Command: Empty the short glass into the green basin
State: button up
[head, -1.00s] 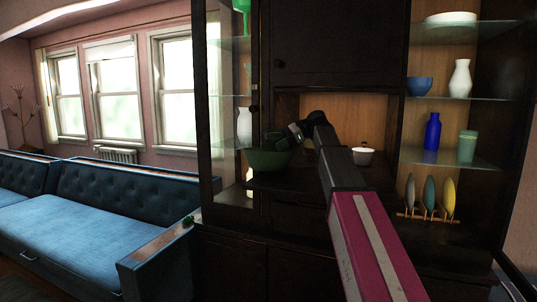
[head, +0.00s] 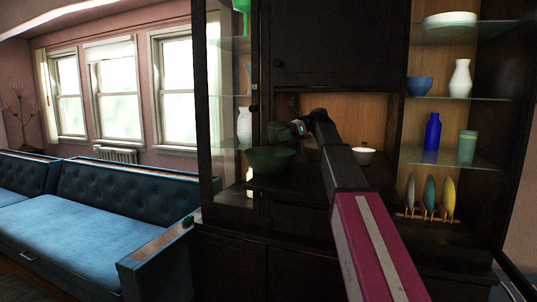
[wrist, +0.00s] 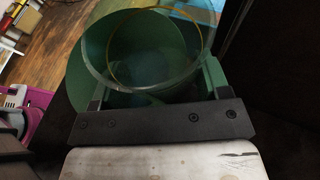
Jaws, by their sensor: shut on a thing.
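The green basin (head: 268,161) stands upright on the cabinet's dark counter, left of my forearm. My gripper (head: 282,131) is above the basin's right part and apart from its rim. In the wrist view, my gripper (wrist: 155,82) is shut on the short glass (wrist: 160,62), which is clear with a thin yellow rim. Curved green surfaces show through and around the glass there. The glass is too dim in the head view to judge its tilt, and I cannot tell what is in it.
A white bowl (head: 364,155) stands on the counter right of my arm. Glass shelves at right hold a blue bottle (head: 432,131), a green tumbler (head: 467,147) and other pieces. A glass-panelled cabinet side (head: 231,120) is close on the basin's left. A blue sofa (head: 130,220) is farther left.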

jog(key=shift+w+d+r, duration=0.2)
jog(key=shift+w+r, duration=0.25)
jog(key=shift+w, duration=0.1)
jog(key=shift+s, duration=0.1)
jog(key=s+d, duration=0.3)
jog(key=s, duration=1.1)
jog(key=shift+s, duration=0.3)
dwell(1.9)
dwell(0.4)
